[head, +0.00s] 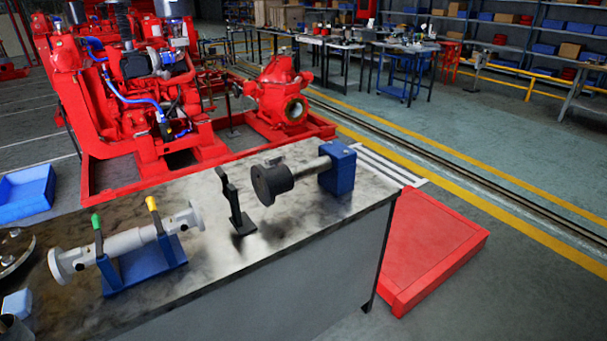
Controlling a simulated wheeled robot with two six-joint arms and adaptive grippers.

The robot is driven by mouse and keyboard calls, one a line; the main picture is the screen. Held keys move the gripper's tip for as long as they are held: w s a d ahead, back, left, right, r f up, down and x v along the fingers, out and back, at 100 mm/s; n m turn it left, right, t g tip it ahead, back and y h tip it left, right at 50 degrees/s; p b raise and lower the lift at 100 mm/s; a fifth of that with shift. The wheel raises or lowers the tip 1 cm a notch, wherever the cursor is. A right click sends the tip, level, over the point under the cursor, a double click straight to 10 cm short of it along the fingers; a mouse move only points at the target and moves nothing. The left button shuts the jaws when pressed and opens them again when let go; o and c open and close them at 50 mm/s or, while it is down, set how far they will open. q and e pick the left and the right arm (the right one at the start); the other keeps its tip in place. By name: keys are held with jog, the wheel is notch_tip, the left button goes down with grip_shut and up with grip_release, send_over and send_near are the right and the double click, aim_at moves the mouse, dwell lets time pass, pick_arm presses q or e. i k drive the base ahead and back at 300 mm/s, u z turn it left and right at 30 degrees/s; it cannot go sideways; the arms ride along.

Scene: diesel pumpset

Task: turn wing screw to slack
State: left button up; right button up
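I cannot make out a wing screw for certain. On the workbench (290,222) a black cylinder (271,183) sits on a grey shaft (310,167) that runs into a blue block (338,171). A black upright stand (233,203) is just left of the cylinder, apart from it. At the left, a grey flanged pipe (125,243) lies in a blue cradle (151,268) with a green-tipped lever (97,226) and a yellow-tipped lever (154,212).
A round metal part (14,252) and a small blue box (17,303) are at the bench's left end. A red pumpset (120,95) stands behind the bench. A red platform (430,240) lies on the floor at right. The bench's front middle is clear.

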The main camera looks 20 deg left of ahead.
aim_at(274, 161)
jog(key=z, duration=0.25)
jog(key=k, duration=0.75)
jog(key=z, duration=0.7)
jog(key=i, duration=1.1)
jog(key=u, duration=0.85)
jog(key=i, duration=0.8)
jog(key=u, duration=0.7)
